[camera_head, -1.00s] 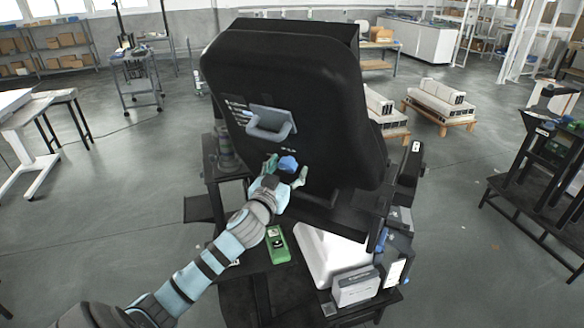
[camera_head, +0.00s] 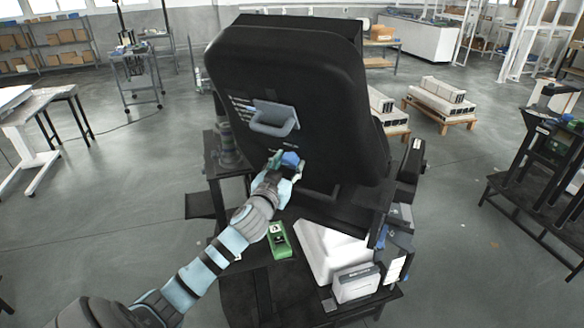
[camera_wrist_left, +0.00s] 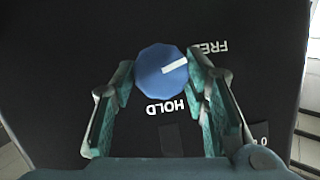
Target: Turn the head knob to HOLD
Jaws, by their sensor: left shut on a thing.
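The head knob (camera_head: 290,159) is blue and sits low on the back of the black seat-like panel (camera_head: 320,110). In the left wrist view the knob (camera_wrist_left: 155,80) is faceted, and its white pointer mark points right and slightly up, toward the word FREE (camera_wrist_left: 208,47). The word HOLD (camera_wrist_left: 165,106) is just below the knob; both words appear upside down. My left gripper (camera_head: 286,164) is shut on the knob, with one green-padded finger on either side of it. My right gripper is in neither view.
A grey-blue handle (camera_head: 272,128) sticks out above the knob. Below the panel are a green device (camera_head: 279,240) and white boxes (camera_head: 356,284) on a dark shelf. A side table (camera_head: 30,120) stands far left. Open floor surrounds the dark stand.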

